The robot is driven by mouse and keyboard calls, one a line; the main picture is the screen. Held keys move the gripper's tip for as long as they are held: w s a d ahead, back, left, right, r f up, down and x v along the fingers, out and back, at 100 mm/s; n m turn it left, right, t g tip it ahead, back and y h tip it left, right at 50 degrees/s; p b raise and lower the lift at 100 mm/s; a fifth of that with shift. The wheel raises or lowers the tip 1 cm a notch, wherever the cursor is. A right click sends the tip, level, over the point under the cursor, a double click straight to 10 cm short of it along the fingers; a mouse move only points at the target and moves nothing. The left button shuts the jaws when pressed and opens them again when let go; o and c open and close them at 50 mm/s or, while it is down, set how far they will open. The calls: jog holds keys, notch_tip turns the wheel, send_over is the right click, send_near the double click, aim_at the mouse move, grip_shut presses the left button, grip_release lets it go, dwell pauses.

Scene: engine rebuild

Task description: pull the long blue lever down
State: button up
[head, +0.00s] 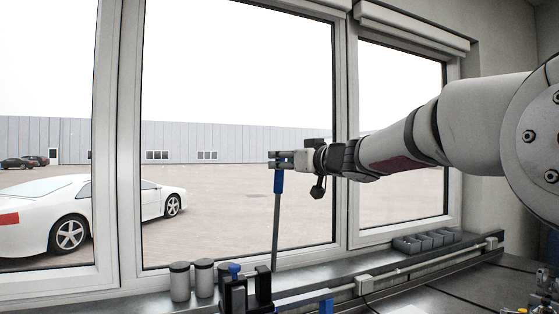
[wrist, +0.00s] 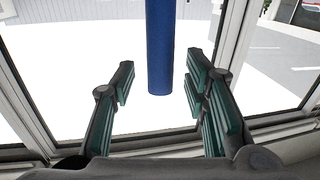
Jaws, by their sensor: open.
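The long lever (head: 276,230) stands nearly upright from the bench by the window, a thin grey rod with a blue grip (head: 278,183) at its top. My gripper (head: 281,160) is at the top end of the blue grip in the head view. In the wrist view the blue grip (wrist: 160,50) hangs from the top edge into the space between the fingertips of my open gripper (wrist: 158,88). Gaps show on both sides, wider on the left, so the green pads do not appear to touch it. The rod is not seen in the wrist view.
The window frame (head: 345,130) stands behind the arm.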

jog(key=shift+x, duration=1.25)
jog(key=shift+c, duration=0.5)
grip_shut()
